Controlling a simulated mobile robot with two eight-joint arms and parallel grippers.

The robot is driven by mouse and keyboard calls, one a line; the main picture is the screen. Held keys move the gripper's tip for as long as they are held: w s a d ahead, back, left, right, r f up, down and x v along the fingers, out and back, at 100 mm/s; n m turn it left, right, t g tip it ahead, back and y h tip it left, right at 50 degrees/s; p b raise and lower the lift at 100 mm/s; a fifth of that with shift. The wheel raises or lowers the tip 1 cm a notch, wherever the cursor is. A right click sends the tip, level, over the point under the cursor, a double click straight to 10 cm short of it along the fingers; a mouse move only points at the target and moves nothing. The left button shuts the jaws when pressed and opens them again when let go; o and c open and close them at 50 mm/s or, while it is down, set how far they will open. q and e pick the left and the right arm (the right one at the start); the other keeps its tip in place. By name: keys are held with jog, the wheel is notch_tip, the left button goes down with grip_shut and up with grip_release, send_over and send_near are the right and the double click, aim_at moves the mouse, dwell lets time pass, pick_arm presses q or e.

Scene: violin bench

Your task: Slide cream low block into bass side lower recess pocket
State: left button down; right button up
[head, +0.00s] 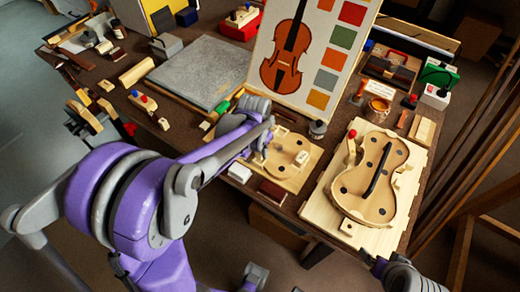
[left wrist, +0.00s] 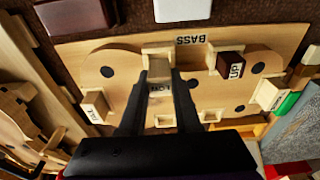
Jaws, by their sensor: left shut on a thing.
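My left gripper (left wrist: 158,85) is shut on the cream low block (left wrist: 160,75), whose dark lettering shows upside down between the fingers. The block is at a cut-out on the BASS-marked edge of the wooden mould board (left wrist: 120,47); I cannot tell how deep it sits. In the head view the left gripper (head: 262,143) is over the board (head: 290,182), and the arm hides much of the block. A dark UP block (left wrist: 231,64) sits in another cut-out on the bass side. My right gripper (head: 374,263) is partly seen at bottom right; its jaws are unclear.
A white block (head: 240,172) and a dark red block (head: 272,191) lie in front of the board. A violin body on a pale panel (head: 345,215) stands to its right. A grey slab (head: 203,70) and a violin picture board (head: 327,20) are behind.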

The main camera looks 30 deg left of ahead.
pick_arm(q)
jog(key=shift+f+b, duration=0.9)
jog(key=shift+f, duration=0.2)
dwell(0.4)
jog(key=c, duration=0.5)
grip_release()
jog(key=shift+c, duration=0.2)
jog(key=shift+r, duration=0.1)
notch_tip(320, 180, up, 11)
jog(key=s+p, duration=0.1)
jog(key=shift+s, duration=0.15)
jog(key=s+d+t+p, duration=0.2)
jog(key=s+d, duration=0.1)
jog(key=s, duration=0.4)
jog(key=s+d+r+t+p, duration=0.1)
jog(key=s+d+t+p, duration=0.1)
jog(key=s, duration=0.5)
jog(key=shift+d+n, duration=0.4)
jog(key=shift+d, duration=0.45)
